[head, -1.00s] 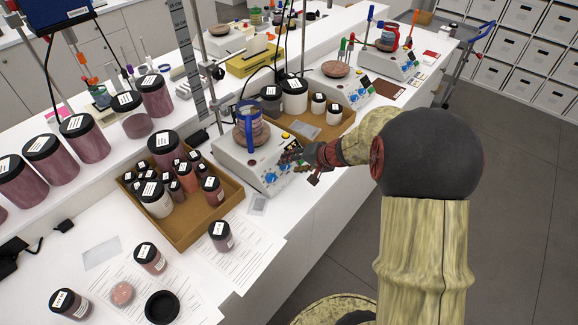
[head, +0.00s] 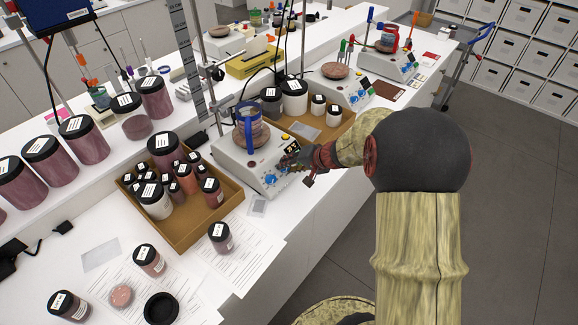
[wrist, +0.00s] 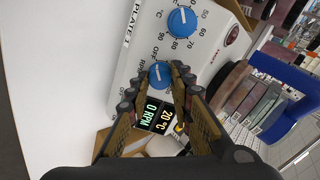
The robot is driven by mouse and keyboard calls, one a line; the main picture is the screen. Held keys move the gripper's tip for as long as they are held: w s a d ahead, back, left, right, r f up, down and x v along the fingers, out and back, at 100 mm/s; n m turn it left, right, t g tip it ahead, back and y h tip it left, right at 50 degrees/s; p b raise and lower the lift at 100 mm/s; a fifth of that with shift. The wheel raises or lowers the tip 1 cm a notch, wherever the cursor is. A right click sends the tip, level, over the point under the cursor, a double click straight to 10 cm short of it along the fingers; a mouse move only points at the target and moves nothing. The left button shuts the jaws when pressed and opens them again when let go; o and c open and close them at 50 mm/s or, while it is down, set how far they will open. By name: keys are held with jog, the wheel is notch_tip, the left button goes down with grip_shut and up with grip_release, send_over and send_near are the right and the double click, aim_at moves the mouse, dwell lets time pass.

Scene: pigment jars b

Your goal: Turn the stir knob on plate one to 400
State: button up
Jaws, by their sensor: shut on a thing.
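Plate one (head: 236,160) is a white hotplate with a blue-handled vessel (head: 249,128) on its top. Its front panel, labelled PLATE 1, shows in the wrist view (wrist: 122,75). The stir knob (wrist: 160,74) is blue with a white pointer line, beside the OFF and RPM marks. My gripper (wrist: 158,82) is shut on it, one finger on each side. The display (wrist: 154,115) reads 20 °C and 0 RPM. The blue temperature knob (wrist: 182,22) is apart from the fingers. In the head view my gripper (head: 287,163) is at the panel and hides part of it.
A cardboard tray of jars (head: 204,235) stands left of plate one, and another tray (head: 328,138) behind it. A second hotplate (head: 345,92) stands farther back. A loose jar (head: 220,237) and papers lie at the front.

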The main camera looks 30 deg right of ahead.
grip_shut()
jog(key=shift+m, duration=0.3)
jog(key=m+b, duration=0.1)
jog(key=m, duration=0.2)
jog(key=shift+f, duration=0.15)
jog(key=m, duration=0.8)
jog(key=shift+s+m, duration=0.1)
jog(key=shift+m, duration=0.2)
jog(key=shift+m+p, duration=0.85)
jog(key=shift+m, duration=1.25)
